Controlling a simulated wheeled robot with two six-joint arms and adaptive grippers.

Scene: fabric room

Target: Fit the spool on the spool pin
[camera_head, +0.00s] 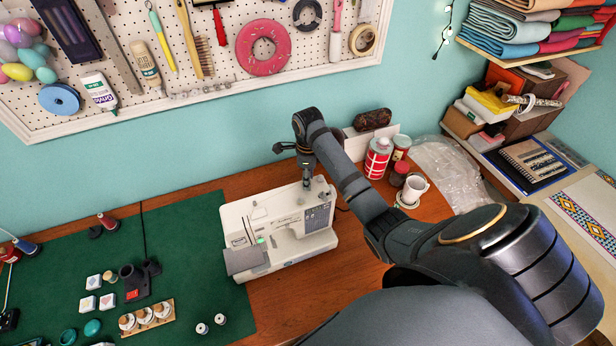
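The white sewing machine (285,236) stands on the wooden table, right of the green mat. My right arm reaches in from the right, and my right gripper (306,176) points down over the top of the machine, towards its right end. The dark fingers are small here, and I cannot make out whether they hold a spool. The spool pin cannot be told apart there. A red spool (108,222) and a blue spool (25,246) lie on the mat at the left. My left gripper is not in view.
A wooden rack (160,309) of white spools and small square blocks (94,282) are on the green mat (180,215). A pegboard (200,60) hangs on the wall.

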